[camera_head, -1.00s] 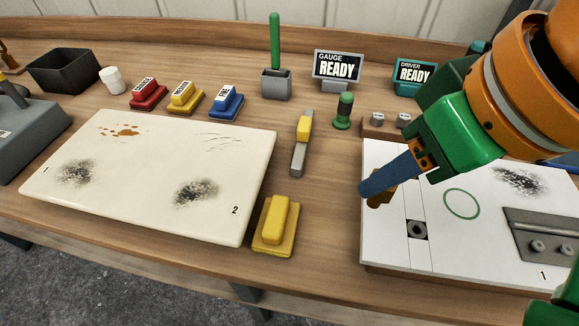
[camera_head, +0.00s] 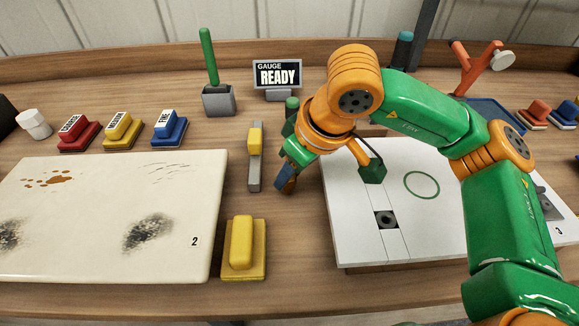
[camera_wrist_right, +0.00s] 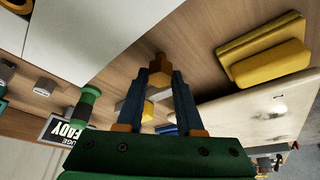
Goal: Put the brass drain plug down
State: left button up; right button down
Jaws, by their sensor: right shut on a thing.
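My right gripper (camera_head: 287,186) is shut on the brass drain plug (camera_wrist_right: 160,64), which shows between the blue fingertips in the right wrist view. In the head view the plug is mostly hidden by the fingers, with a brown bit at their tips. The gripper (camera_wrist_right: 160,78) hangs over the bare wood between the grey tool with a yellow slider (camera_head: 254,158) and the white board (camera_head: 350,215). I cannot tell whether the plug touches the table. The board has a dark square hole fitting (camera_head: 386,220) and a green circle outline (camera_head: 421,186). My left gripper is not in view.
A yellow block (camera_head: 241,247) sits in front, beside the cream panel (camera_head: 110,210). A green-handled tool (camera_wrist_right: 86,106) stands close behind the gripper. Red, yellow and blue labelled blocks line the back left, near the gauge display (camera_head: 277,76). Bare wood (camera_head: 290,235) lies between panel and board.

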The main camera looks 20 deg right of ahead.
jog(key=shift+f, duration=0.1)
jog(key=shift+f+b, duration=0.15)
jog(key=shift+b, duration=0.15)
jog(key=c, duration=0.5)
grip_release()
jog(key=shift+c, duration=0.2)
jog(key=shift+r+p, duration=0.35)
jog(key=shift+r, duration=0.2)
jog(key=v, duration=1.1)
jog(key=shift+r, duration=0.2)
jog(key=shift+s, duration=0.15)
